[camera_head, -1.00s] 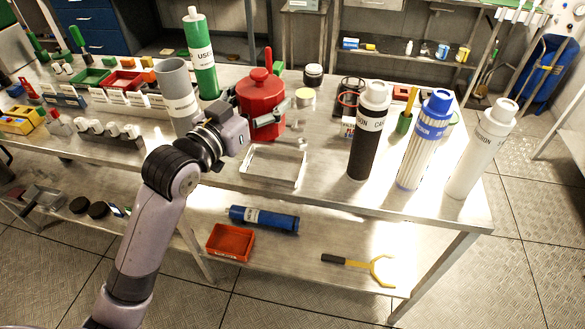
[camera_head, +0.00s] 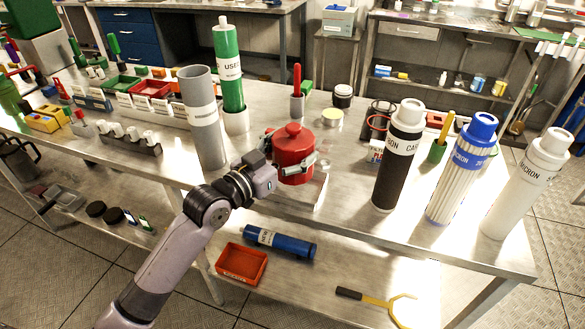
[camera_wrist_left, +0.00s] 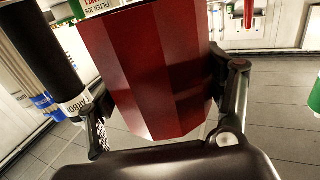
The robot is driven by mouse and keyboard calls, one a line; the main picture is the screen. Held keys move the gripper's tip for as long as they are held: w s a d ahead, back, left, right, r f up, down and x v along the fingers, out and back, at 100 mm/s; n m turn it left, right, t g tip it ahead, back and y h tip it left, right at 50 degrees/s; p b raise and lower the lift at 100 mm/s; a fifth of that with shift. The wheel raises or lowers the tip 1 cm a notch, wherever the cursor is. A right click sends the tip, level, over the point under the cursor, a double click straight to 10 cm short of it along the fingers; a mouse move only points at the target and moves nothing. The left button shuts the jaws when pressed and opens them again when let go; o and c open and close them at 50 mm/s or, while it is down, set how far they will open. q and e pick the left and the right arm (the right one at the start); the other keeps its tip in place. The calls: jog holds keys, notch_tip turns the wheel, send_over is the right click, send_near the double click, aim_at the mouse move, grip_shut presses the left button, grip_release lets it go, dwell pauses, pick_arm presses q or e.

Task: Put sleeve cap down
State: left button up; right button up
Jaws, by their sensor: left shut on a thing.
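The sleeve cap (camera_head: 293,150) is a red, faceted, pot-like piece with a small knob on top. My left gripper (camera_head: 291,165) is shut on it, a finger on each side, and holds it upright over the near edge of the bench. In the left wrist view the red cap (camera_wrist_left: 150,70) fills the middle between the two fingers (camera_wrist_left: 165,120). A pale metal tray (camera_head: 321,192) is mostly hidden behind the cap and gripper; only its right edge shows. I cannot tell whether the cap touches it. My right gripper is not in view.
A grey sleeve (camera_head: 206,125) and a green cylinder (camera_head: 229,75) stand left of the cap. Black (camera_head: 396,165), blue-and-white (camera_head: 460,175) and white (camera_head: 520,195) filter cartridges stand upright to the right. Bare bench top lies between cap and black cartridge.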

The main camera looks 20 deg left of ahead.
pick_arm(q)
notch_tip(320, 180, down, 4)
jog(key=shift+f, duration=0.15)
jog(key=shift+f+b, duration=0.3)
jog(key=shift+f, duration=0.1)
jog(key=o, duration=1.1)
jog(key=shift+o, duration=0.2)
